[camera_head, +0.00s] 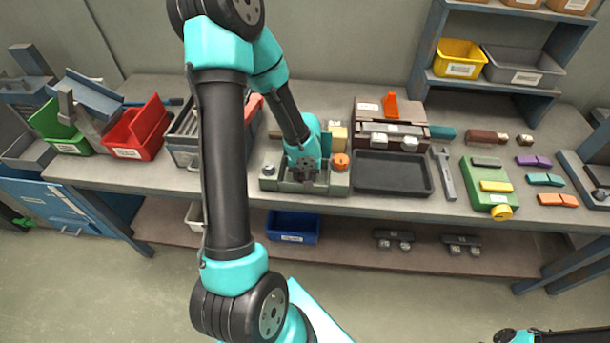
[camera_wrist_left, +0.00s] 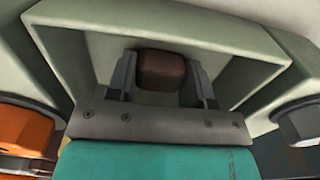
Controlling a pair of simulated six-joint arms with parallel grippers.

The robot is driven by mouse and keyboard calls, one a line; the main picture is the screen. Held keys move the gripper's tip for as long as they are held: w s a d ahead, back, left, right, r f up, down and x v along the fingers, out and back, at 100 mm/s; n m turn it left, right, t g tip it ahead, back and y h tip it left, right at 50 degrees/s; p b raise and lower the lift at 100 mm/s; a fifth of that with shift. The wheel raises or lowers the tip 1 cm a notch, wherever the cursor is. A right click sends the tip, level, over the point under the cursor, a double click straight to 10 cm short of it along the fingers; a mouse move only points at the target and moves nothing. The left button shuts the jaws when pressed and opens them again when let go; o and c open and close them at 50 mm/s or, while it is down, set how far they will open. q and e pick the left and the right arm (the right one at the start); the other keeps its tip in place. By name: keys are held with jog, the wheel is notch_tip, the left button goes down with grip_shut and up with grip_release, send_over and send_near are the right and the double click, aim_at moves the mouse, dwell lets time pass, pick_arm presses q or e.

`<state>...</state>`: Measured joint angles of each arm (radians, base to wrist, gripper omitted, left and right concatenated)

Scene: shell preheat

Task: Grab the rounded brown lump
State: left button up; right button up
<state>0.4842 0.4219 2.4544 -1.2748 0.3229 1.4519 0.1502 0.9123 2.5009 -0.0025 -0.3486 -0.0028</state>
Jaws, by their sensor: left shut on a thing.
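The rounded brown lump (camera_wrist_left: 161,71) shows in the left wrist view between the two fingers of my left gripper (camera_wrist_left: 165,82). The gripper is shut on it, inside a grey-green open box fixture (camera_wrist_left: 255,78). In the head view my left gripper (camera_head: 303,175) reaches down into this fixture (camera_head: 338,187) on the bench, between a grey knob and an orange knob (camera_head: 341,160). The lump is hidden there by the gripper. I cannot tell whether it touches the fixture floor. My right gripper is not in view.
A dark tray (camera_head: 392,188) stands right of the fixture, then a wrench (camera_head: 445,172) and a green device (camera_head: 482,205). A red bin (camera_head: 138,150) and a green bin stand at the left. Brown blocks (camera_head: 486,137) lie at the back right.

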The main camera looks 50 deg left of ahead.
pick_arm(q)
jog(key=shift+r, duration=0.1)
jog(key=shift+r, duration=4.9)
